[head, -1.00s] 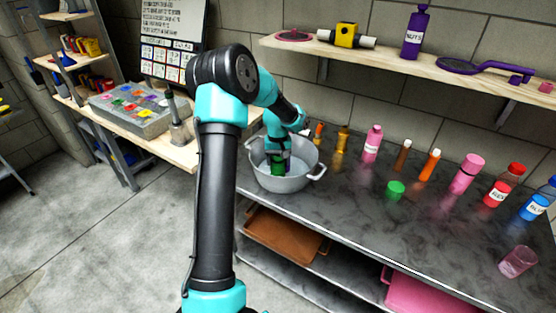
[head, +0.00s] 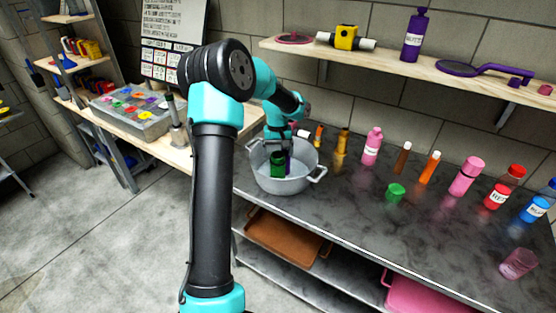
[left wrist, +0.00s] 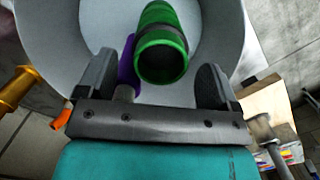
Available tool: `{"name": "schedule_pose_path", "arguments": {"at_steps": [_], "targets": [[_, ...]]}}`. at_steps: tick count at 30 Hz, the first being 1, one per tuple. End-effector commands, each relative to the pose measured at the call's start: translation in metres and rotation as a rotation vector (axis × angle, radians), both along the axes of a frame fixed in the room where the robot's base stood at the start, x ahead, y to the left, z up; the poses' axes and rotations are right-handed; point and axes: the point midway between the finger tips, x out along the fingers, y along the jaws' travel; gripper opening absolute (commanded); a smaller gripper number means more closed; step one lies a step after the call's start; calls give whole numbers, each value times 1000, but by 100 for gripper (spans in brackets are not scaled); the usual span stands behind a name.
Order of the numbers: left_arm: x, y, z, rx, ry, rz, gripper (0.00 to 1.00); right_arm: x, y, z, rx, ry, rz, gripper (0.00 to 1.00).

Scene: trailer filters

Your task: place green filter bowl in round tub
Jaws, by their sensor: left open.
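The round tub (head: 290,186) is a grey two-handled pot on the dark bench. The green filter bowl (head: 277,164) is inside it, a dark green cylinder with a brighter green rim. In the left wrist view the green filter bowl (left wrist: 163,52) lies within the tub's pale walls (left wrist: 52,50). My left gripper (head: 279,147) is over the tub, just above the bowl. In the left wrist view its fingers (left wrist: 156,78) are open, one on each side of the bowl, with visible gaps. My right gripper is not in view.
A purple item (left wrist: 127,66) is also in the tub, beside the bowl. A green cap (head: 395,193) stands on the bench to the right. Several bottles, including a pink one (head: 372,146), line the bench's back. A wooden shelf (head: 400,68) hangs above.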

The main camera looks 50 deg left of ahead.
Motion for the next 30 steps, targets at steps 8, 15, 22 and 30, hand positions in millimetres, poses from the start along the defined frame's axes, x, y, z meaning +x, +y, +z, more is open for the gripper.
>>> {"name": "schedule_pose_path", "arguments": {"at_steps": [8,15,22,30], "targets": [[4,5,52,2,-3,0,86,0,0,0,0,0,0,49],[6,7,71,0,-1,0,86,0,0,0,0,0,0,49],[6,7,72,0,0,0,86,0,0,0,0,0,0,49],[6,7,72,0,0,0,86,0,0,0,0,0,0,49]]}}
